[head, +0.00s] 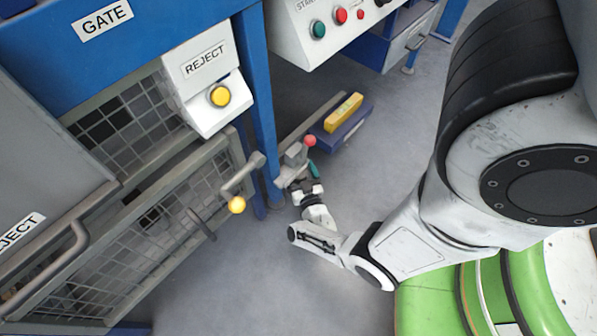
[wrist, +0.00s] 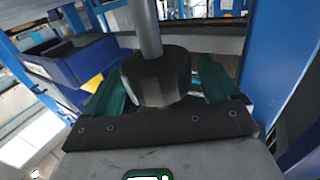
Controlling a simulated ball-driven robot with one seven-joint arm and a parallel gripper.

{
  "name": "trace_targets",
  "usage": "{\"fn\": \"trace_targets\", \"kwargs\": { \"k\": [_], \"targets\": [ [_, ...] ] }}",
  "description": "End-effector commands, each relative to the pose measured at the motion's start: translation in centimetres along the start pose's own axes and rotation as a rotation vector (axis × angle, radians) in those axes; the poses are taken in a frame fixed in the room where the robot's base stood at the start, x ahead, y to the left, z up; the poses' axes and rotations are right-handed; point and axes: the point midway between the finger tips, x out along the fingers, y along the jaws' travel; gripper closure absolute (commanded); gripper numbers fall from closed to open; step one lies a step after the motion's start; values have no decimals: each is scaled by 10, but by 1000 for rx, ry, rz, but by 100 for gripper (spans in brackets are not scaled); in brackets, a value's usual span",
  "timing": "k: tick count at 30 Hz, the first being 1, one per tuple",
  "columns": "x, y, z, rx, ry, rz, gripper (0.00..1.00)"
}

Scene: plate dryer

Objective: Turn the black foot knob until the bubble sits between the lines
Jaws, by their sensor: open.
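The black foot knob (wrist: 157,80) sits on a grey vertical stem (wrist: 148,28) in the wrist view. My gripper (wrist: 160,84) has its two green fingers apart, one on each side of the knob; I cannot tell whether either touches it. In the head view my gripper (head: 302,178) is low by the blue frame leg, and the knob cannot be made out there. A yellow bar (head: 343,112), perhaps the level, lies on a blue block (head: 347,125) behind the gripper. No bubble or lines can be made out.
A red ball-ended lever (head: 310,141) stands close above my gripper. A blue post (wrist: 280,65) rises right of the fingers. At left are a mesh gate (head: 160,215), a handle with a yellow ball (head: 237,205) and a REJECT button (head: 220,96). Grey floor (head: 235,285) in front is clear.

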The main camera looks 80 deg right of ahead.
Motion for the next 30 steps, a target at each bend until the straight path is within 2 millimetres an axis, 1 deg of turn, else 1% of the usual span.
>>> {"fn": "trace_targets", "kwargs": {
  "k": [1, 2, 16, 22, 30],
  "targets": [
    [0, 0, 0, 0, 0, 0, 14],
    [0, 0, 0, 0, 0, 0, 17],
    [0, 0, 0, 0, 0, 0, 62],
    [0, 1, 0, -3, 3, -23, 62],
    [1, 2, -1, -6, 7, -145, 62]
  ]
}}
